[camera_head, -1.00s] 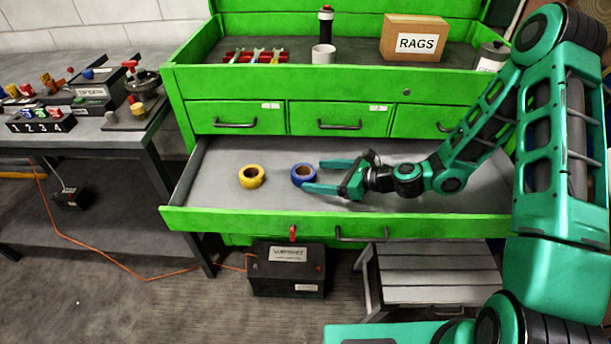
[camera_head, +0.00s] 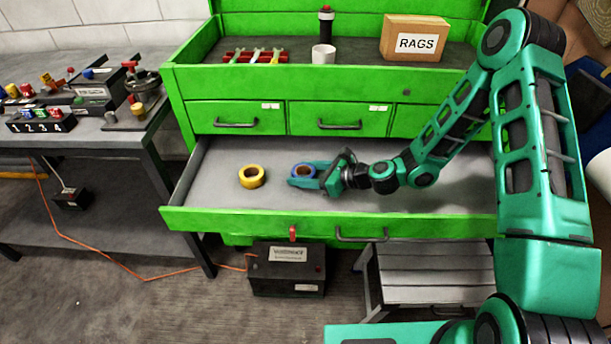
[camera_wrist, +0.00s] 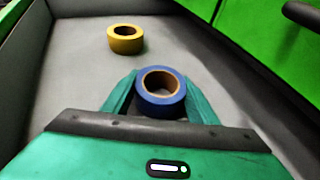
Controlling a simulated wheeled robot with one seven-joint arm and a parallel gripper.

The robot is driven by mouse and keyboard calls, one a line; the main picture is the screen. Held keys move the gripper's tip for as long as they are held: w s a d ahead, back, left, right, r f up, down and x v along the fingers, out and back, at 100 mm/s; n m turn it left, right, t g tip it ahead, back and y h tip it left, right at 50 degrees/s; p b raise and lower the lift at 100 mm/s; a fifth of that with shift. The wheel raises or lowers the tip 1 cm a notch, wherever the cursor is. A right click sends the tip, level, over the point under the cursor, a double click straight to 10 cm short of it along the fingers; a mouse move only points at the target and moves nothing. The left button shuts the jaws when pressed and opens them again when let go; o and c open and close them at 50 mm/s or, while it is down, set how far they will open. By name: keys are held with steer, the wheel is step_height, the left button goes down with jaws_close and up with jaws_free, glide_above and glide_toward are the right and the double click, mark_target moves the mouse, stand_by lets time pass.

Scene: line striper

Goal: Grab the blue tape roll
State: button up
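The blue tape roll (camera_head: 303,171) lies flat on the floor of the open green drawer (camera_head: 330,222), right of the yellow tape roll (camera_head: 252,177). My gripper (camera_head: 304,174) reaches in from the right, with one finger on the far side of the roll and one on the near side. In the wrist view, the blue roll (camera_wrist: 161,98) sits between the two green fingers, which lie against its sides with no visible gap. The gripper appears shut on it. The near finger hides the roll's lower front in the head view.
The drawer walls surround the rolls, with free floor to the right. Above are closed drawers and a top tray with a rags box (camera_head: 415,40), white cup (camera_head: 323,54) and tools. A workbench (camera_head: 100,137) stands left; a black battery (camera_head: 288,268) and step stool (camera_head: 425,270) stand below.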

steer(key=shift+c, duration=1.2)
steer(key=shift+r, duration=0.1)
